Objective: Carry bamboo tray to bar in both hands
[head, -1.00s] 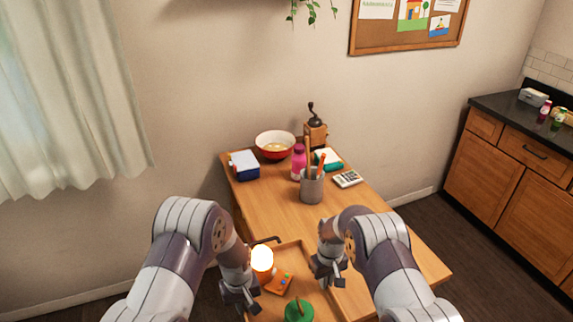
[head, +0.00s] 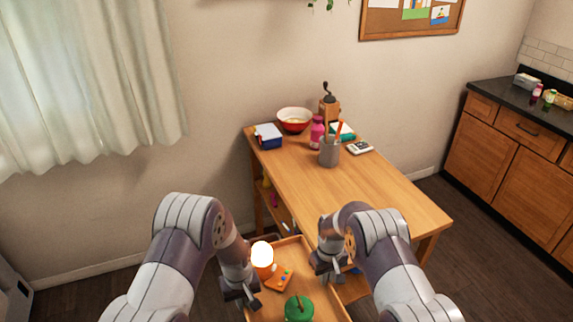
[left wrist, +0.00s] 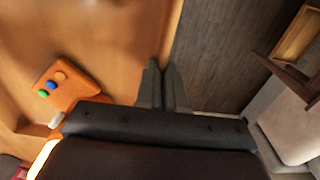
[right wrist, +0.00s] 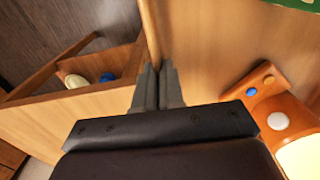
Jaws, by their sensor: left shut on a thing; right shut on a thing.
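The bamboo tray (head: 283,308) is held between my two arms at the bottom of the head view. My left gripper (head: 243,300) is shut on its left wall, and the left wrist view shows the fingers (left wrist: 163,88) clamped over the rim. My right gripper (head: 333,274) is shut on its right wall, with the fingers (right wrist: 157,88) on the rim in the right wrist view. The tray's near end is cut off.
A wooden table (head: 385,190) stands ahead, its near part clear. A dark counter (head: 490,98) is at the right.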

